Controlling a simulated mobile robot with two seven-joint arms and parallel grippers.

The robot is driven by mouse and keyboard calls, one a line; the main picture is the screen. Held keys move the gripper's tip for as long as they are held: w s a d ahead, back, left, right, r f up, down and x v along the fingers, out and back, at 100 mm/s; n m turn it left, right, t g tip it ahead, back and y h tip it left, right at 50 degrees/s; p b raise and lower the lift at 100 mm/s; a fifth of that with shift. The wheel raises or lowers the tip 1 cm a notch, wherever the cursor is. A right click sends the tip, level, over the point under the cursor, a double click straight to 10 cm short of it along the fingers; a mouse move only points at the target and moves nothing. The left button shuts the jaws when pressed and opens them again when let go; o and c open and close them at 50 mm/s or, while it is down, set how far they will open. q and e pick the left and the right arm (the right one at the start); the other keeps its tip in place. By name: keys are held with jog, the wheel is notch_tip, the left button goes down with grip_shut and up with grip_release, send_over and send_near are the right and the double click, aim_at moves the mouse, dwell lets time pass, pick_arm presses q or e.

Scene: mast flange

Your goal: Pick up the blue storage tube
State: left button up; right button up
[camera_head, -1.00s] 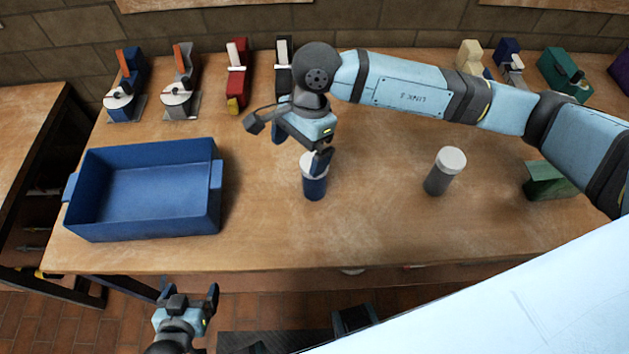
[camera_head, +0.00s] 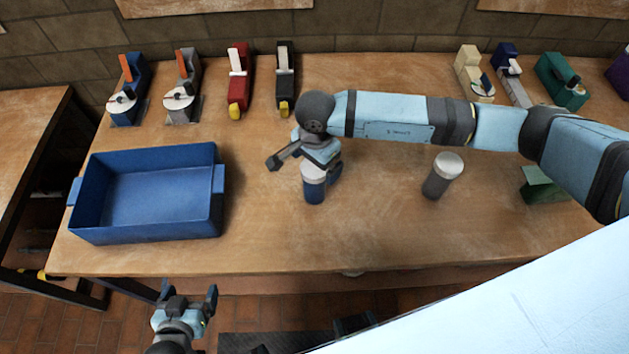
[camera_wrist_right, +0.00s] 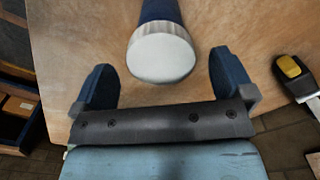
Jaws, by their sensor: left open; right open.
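The blue storage tube (camera_head: 314,189) stands upright on the wooden table, with a white lid on top. In the right wrist view its white lid (camera_wrist_right: 161,54) lies ahead of and between the two fingers, with the blue body (camera_wrist_right: 160,10) beyond it. My right gripper (camera_wrist_right: 172,80) is open, a finger on either side of the tube's line, with gaps to both. My left gripper (camera_head: 189,299) is open and empty in front of the table's front edge.
A blue bin (camera_head: 150,232) stands on the left of the table. A grey tube with a white lid (camera_head: 438,184) stands to the right, and a green block (camera_head: 543,186) farther right. Several tape dispensers (camera_head: 238,80) line the back. The front middle of the table is clear.

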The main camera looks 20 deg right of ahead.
aim_at(314, 166)
notch_tip(314, 166, down, 3)
jog(key=shift+a+f, duration=0.1)
jog(key=shift+a, duration=0.05)
jog(key=shift+c, duration=0.5)
jog(key=c, duration=1.3)
